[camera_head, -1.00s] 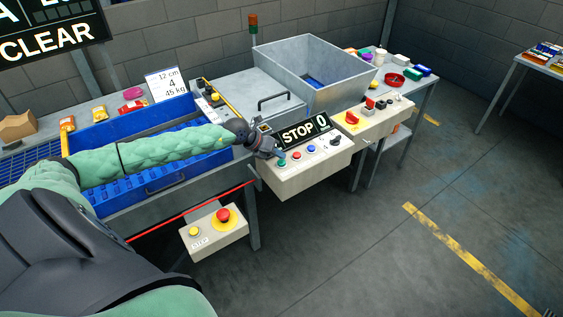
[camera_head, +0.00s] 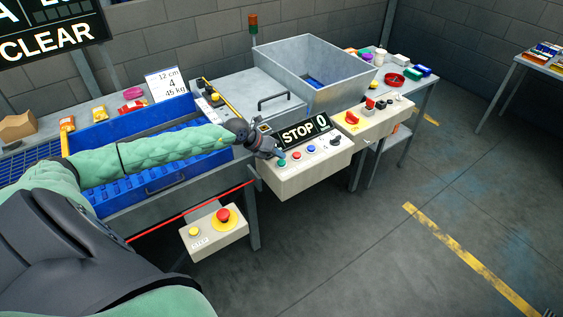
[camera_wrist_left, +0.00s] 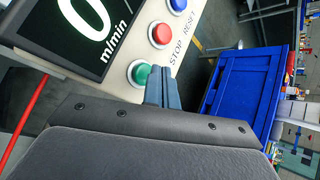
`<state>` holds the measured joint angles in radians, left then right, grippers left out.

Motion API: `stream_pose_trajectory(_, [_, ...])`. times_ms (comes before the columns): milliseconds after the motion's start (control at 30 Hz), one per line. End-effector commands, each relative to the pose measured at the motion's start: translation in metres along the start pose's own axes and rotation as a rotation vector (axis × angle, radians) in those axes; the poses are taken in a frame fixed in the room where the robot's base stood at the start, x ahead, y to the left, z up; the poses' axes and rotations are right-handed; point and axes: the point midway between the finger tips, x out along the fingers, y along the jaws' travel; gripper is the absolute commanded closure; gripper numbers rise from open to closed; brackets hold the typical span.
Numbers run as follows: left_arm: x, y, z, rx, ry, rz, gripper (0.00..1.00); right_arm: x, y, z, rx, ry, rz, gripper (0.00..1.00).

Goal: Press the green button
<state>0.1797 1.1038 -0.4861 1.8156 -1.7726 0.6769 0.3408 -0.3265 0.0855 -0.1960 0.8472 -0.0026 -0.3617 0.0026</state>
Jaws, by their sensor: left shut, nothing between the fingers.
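The green button (camera_head: 282,162) is at the left end of the row on the pale control box (camera_head: 300,183), below the "STOP 0" display (camera_head: 305,133). In the left wrist view the green button (camera_wrist_left: 139,73) shows as a round cap in a white ring. My left gripper (camera_head: 278,153) is shut and empty, just above the green button in the head view. In the wrist view its closed fingertips (camera_wrist_left: 163,72) are right beside the button; I cannot tell whether they touch it. My right gripper is not in view.
Beside the green button are a red button (camera_head: 296,155) and a blue button (camera_head: 310,149). A separate box with a red emergency button (camera_head: 223,215) hangs nearer me. A blue tray (camera_head: 110,188) lies under my left arm. The floor at right is free.

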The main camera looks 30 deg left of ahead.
Motion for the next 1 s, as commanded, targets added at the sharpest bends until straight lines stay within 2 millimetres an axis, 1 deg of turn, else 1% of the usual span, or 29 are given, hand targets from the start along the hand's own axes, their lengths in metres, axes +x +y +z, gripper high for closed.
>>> stream_pose_trajectory(133, [0.000, 0.000, 0.000, 0.000, 0.000, 0.000, 1.00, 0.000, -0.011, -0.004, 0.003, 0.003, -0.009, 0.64])
stream_pose_trajectory(267, [0.000, 0.000, 0.000, 0.000, 0.000, 0.000, 1.00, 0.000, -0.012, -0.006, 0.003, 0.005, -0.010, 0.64])
stream_pose_trajectory(433, [0.002, 0.001, -0.001, 0.000, 0.000, 0.000, 1.00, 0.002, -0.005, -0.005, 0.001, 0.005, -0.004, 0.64])
stream_pose_trajectory(700, [0.006, 0.004, -0.004, 0.000, 0.000, 0.000, 1.00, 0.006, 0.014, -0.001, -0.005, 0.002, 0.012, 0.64])
stream_pose_trajectory(767, [0.006, 0.004, -0.004, 0.000, 0.000, 0.000, 1.00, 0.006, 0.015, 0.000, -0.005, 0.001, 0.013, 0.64])
stream_pose_trajectory(900, [0.006, 0.004, -0.004, 0.000, 0.000, 0.000, 1.00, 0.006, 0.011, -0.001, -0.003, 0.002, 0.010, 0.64])
stream_pose_trajectory(1000, [0.006, 0.004, -0.004, 0.000, 0.000, 0.000, 1.00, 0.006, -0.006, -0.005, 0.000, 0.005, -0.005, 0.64])
